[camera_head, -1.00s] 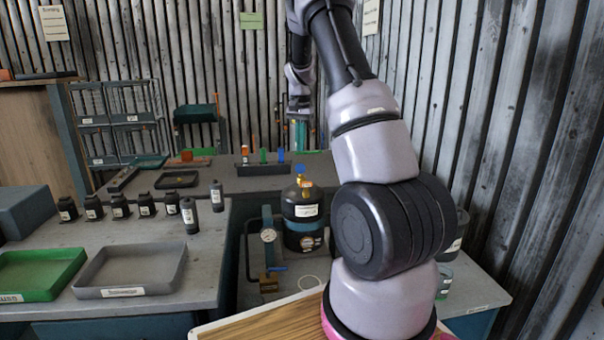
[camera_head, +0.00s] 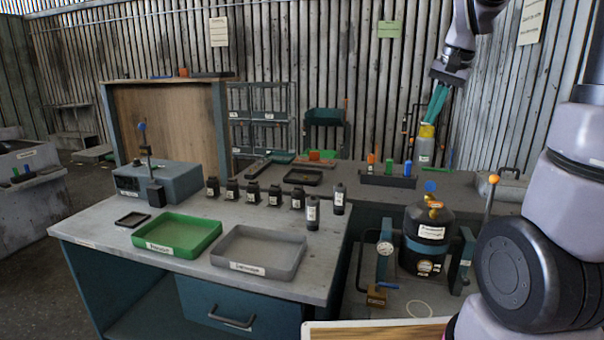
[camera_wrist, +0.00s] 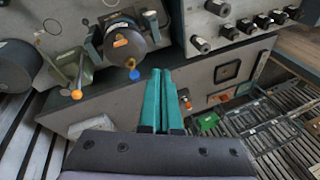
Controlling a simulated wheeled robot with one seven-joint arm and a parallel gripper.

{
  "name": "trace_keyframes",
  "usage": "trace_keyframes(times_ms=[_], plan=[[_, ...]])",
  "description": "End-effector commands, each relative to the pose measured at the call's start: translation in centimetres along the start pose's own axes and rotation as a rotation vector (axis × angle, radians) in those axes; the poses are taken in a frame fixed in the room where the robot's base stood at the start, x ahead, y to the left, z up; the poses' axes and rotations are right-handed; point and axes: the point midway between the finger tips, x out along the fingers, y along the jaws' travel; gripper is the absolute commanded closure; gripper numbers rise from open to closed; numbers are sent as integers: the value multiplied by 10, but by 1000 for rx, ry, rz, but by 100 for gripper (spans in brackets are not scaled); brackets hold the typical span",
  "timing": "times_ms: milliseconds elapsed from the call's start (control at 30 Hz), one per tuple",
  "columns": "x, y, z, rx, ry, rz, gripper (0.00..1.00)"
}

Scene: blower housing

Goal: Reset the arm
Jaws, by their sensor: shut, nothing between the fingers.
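My gripper (camera_head: 437,102) has teal fingers and hangs at the upper right in the head view, in front of the corrugated wall. In the wrist view my gripper (camera_wrist: 164,75) shows its two fingers side by side, shut and empty. It is raised above the benches, and the fingers appear apart from everything around them. My arm runs up the right side of the head view, and part of it is out of the picture.
The left bench holds a green tray (camera_head: 177,236), a grey tray (camera_head: 258,252) and several black bottles (camera_head: 273,195). A yellow-topped cylinder (camera_head: 425,146) stands behind the gripper.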

Motion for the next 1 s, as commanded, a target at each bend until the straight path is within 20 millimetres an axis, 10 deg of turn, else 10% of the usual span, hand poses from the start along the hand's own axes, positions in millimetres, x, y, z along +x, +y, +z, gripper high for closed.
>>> trace_keyframes(times_ms=[500,1000], plan=[[-74,25,165,-227,209,-168,100],[-74,34,189,-264,246,-181,100]])
